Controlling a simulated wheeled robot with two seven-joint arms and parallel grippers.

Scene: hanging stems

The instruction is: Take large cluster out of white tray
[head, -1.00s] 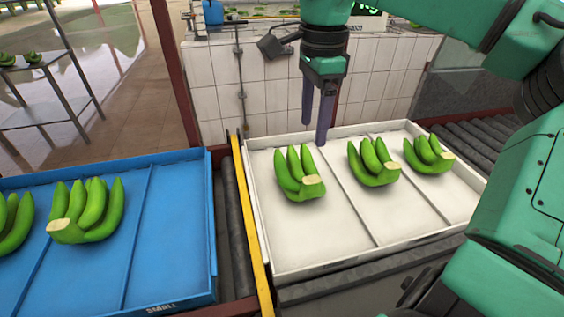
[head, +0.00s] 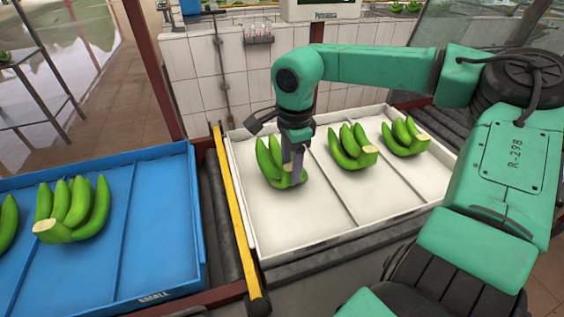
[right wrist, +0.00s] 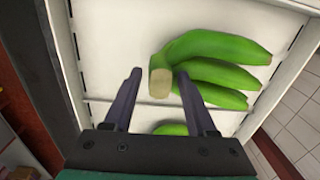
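The white tray (head: 308,222) holds three green banana clusters. The leftmost one, which looks the largest cluster (head: 264,162), lies in the tray's left part. My right gripper (head: 292,178) is down over it and hides part of its crown. In the right wrist view the two fingers (right wrist: 159,76) are open, with the cut stem end between their tips. The large cluster (right wrist: 222,48) spreads out to the right of them there, and the right finger overlaps it. My left gripper is not in view.
Two smaller clusters, the middle (head: 350,150) and the right (head: 402,138), lie in the white tray's other parts. A blue tray (head: 158,225) at left holds clusters (head: 74,210); its right part is empty. A yellow rail (head: 234,212) runs between the trays.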

